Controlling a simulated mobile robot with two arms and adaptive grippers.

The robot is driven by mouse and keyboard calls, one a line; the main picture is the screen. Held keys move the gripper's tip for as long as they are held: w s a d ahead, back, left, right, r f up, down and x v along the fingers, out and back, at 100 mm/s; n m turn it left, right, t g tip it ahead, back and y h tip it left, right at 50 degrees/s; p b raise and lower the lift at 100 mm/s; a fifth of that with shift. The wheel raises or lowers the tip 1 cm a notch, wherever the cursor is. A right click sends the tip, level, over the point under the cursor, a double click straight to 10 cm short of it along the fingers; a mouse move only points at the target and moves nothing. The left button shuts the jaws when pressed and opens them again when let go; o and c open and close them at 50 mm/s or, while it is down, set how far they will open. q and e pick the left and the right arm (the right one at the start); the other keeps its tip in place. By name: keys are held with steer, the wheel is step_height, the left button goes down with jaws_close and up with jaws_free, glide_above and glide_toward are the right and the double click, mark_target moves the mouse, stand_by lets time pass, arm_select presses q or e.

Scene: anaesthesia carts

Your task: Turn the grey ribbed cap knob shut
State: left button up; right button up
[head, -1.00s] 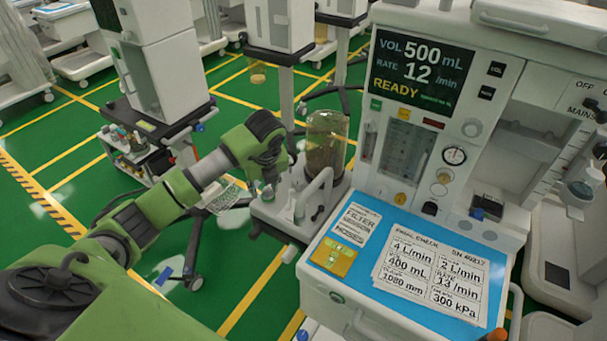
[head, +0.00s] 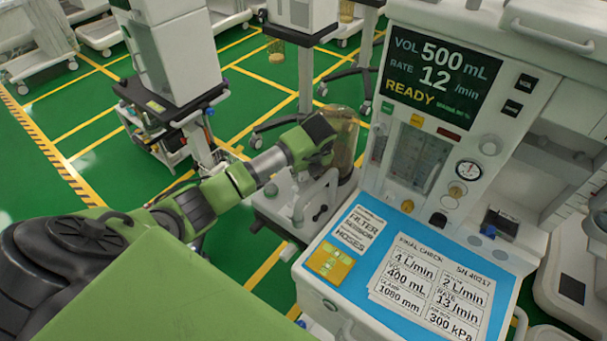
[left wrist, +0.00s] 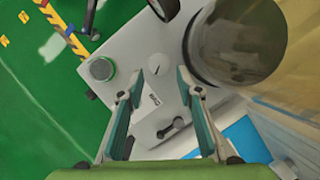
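A round grey knob with a green ring around its base (left wrist: 101,69) sits near the upper left corner of the white housing in the left wrist view. I take it for the cap knob; its ribs are too small to make out. It also appears as a grey knob (head: 271,190) left of the arch handle in the head view. My left gripper (left wrist: 160,85) is open and empty, its two fingers pointing at the housing. The knob lies to the left of the fingers, apart from them. In the head view the left hand hides its fingertips. My right gripper is out of view.
A clear canister with dark filling (left wrist: 235,42) stands close to the right finger. A dark lever (left wrist: 175,127) is on the housing below the fingers. The machine's blue worktop (head: 345,290) with printed cards lies to the right. Green floor is open at left.

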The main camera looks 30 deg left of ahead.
mark_target(303, 178)
arm_select(q)
steer(key=x, duration=0.3)
steer(key=shift+f, duration=0.1)
steer(key=shift+w+a+f, duration=0.2)
steer(key=shift+f, duration=0.4)
steer(key=c, duration=0.8)
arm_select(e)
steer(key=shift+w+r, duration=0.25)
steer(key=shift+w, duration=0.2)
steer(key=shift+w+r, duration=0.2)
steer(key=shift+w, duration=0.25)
